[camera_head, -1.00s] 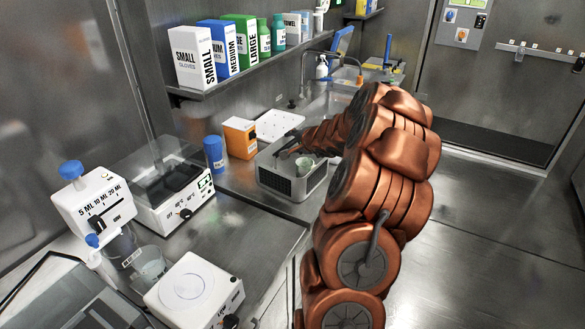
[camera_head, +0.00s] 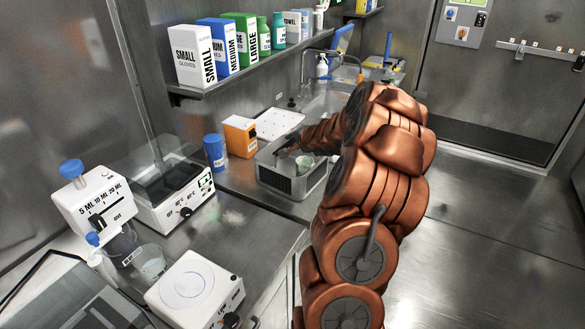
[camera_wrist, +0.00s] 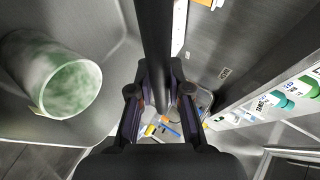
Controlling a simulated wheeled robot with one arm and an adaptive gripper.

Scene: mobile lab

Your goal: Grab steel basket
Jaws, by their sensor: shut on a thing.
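The steel basket (camera_head: 284,182) is a grey open box with perforated walls, standing on the metal counter by the sink. A small beaker with greenish contents (camera_head: 306,163) is inside it; it shows large at the left of the wrist view (camera_wrist: 72,86). My gripper (camera_head: 288,143) is at the basket's far-left side. In the wrist view, my gripper's fingers (camera_wrist: 160,108) are on both sides of a dark upright strip, which looks like the basket's rim (camera_wrist: 154,45). My gripper is shut on it. My arm hides the basket's right side.
A shelf (camera_head: 225,90) with glove boxes hangs above. The sink faucet (camera_head: 303,72) is behind. The counter (camera_head: 240,215) in front is partly clear.

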